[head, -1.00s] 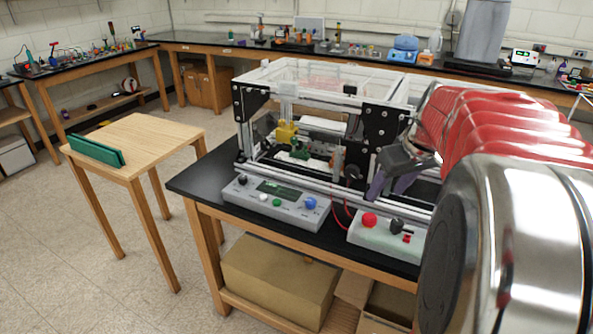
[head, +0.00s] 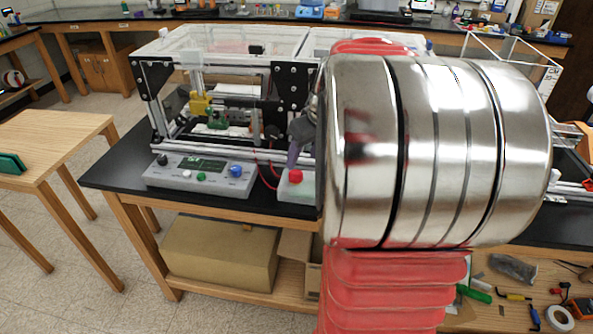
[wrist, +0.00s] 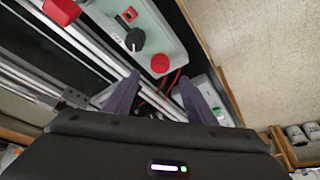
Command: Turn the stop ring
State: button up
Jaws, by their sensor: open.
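A round red stop button (wrist: 160,63) sits on a pale control box (wrist: 158,27) in the wrist view, beside a black knob (wrist: 133,39). I cannot make out a separate ring around it. In the head view the red button (head: 295,177) is on the box at the bench's front edge, and my arm hides the rest of that box. My gripper (wrist: 158,84) is open, with its two purple fingers apart and nothing between them. Its tips appear just short of the button in the wrist view; the exact gap cannot be told. In the head view a purple finger shows just above the button.
A grey console (head: 200,175) with a blue knob stands left of the box. The extrusion frame (head: 225,90) with clear top panels rises behind. Metal rails (wrist: 80,45) run close beside the box. Red wires pass near the fingers. A wooden table (head: 45,140) stands left, across open floor.

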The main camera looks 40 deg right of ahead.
aim_at(296, 173)
jog(key=x, duration=0.8)
jog(key=shift+r, duration=0.1)
jog(key=c, duration=1)
jog(key=shift+c, duration=0.2)
